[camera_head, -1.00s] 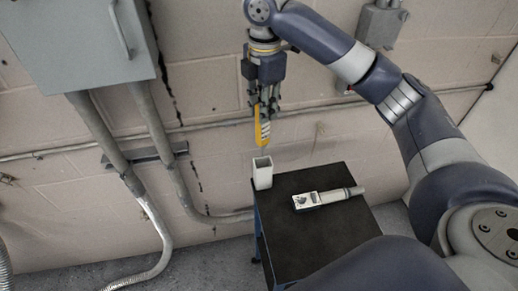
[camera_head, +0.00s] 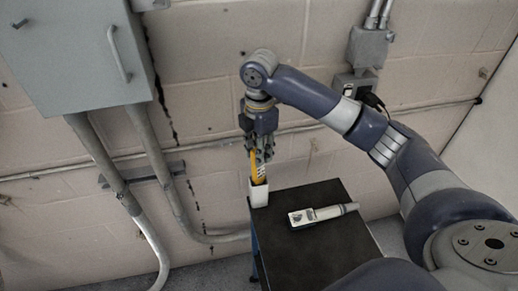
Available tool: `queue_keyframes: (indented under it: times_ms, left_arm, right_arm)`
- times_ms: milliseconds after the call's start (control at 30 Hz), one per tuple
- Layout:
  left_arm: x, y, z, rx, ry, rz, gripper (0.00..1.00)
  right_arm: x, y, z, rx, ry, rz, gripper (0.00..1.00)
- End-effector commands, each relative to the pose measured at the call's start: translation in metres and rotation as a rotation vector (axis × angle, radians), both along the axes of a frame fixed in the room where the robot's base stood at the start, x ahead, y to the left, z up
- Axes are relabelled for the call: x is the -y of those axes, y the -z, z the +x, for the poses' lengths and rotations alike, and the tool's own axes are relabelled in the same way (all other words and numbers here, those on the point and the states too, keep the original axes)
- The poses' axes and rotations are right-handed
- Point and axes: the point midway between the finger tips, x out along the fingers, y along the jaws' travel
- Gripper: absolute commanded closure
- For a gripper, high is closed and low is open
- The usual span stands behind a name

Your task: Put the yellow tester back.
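The yellow tester (camera_head: 257,171) is upright, with its lower end inside the white square holder (camera_head: 259,195) at the back left corner of the black table. My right gripper (camera_head: 260,158) is above the holder, pointing down, with its fingers around the upper part of the tester. It looks shut on the tester. The tester's lower tip is hidden inside the holder. My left gripper is not in view.
A white and grey handheld device (camera_head: 322,214) lies on the black table (camera_head: 312,250), right of the holder. A grey wall cabinet (camera_head: 85,50) and conduits (camera_head: 150,150) are at the left. The front of the tabletop is clear.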

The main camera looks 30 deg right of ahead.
Motion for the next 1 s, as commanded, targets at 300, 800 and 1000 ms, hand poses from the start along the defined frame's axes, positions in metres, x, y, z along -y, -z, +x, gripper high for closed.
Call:
queue_keyframes:
  times_ms: [300, 800, 1000]
  left_arm:
    - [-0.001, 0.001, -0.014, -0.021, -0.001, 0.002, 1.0]
    - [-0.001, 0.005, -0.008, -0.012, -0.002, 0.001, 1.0]
    - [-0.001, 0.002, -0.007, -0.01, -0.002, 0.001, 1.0]
  right_arm:
    - [0.0, 0.0, 0.0, 0.0, 0.001, 0.0, 0.59]
    - [0.001, -0.075, 0.001, 0.006, 0.001, -0.002, 0.59]
    - [0.001, -0.105, 0.0, 0.003, 0.001, -0.002, 0.59]
